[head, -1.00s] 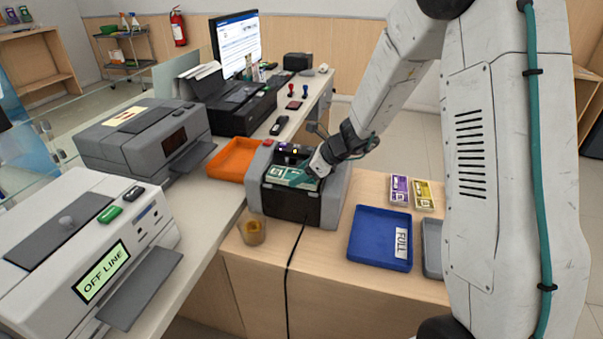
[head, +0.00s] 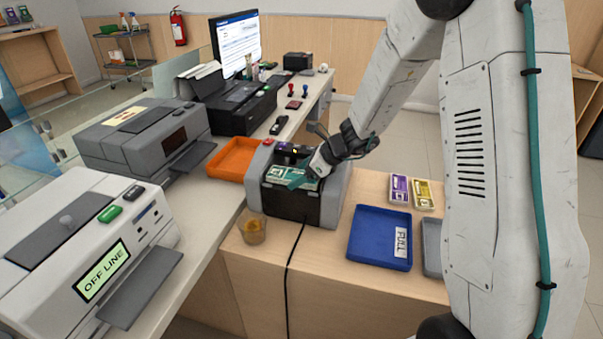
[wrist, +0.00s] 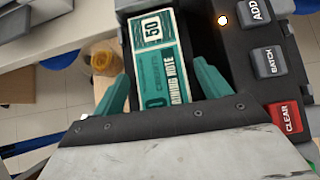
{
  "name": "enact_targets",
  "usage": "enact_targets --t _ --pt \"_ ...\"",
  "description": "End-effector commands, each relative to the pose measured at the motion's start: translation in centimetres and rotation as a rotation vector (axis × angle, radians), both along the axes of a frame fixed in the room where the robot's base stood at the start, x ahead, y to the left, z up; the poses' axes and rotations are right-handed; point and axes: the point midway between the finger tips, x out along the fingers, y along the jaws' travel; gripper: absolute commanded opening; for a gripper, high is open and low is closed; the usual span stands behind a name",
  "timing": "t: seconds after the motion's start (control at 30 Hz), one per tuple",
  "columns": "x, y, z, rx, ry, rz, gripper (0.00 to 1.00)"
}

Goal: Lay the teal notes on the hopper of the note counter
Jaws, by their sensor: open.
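The teal notes (head: 281,173), a banded stack marked 50, lie on the hopper at the top of the grey and black note counter (head: 335,200). In the wrist view the teal notes (wrist: 160,62) lie lengthwise between my two teal fingers. My gripper (head: 298,179) is over the counter's top, and its fingers also show in the wrist view (wrist: 162,88). They are open, with a gap on each side of the notes. The dark hopper (wrist: 203,45) shows beside the notes. The near end of the stack is hidden by my gripper.
Counter keys (wrist: 268,62) lie right of the hopper in the wrist view. An orange tray (head: 232,160) stands left of the counter, a small cup (head: 252,232) in front. A blue tray (head: 380,238) and purple notes (head: 399,188) and yellow notes (head: 423,194) are to the right.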

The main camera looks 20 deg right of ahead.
Motion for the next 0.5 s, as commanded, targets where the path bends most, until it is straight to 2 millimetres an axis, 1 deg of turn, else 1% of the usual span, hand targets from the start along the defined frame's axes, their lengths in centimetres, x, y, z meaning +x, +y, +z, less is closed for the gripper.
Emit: enact_targets --t 0.07,0.3,0.5 --pt "-0.6 -0.5 0.5 0.001 0.01 -0.003 0.76" --pt "-2.7 -3.6 4.5 0.0 0.002 -0.004 0.76" --pt "-4.2 -5.8 7.3 0.002 0.001 -0.003 0.76"
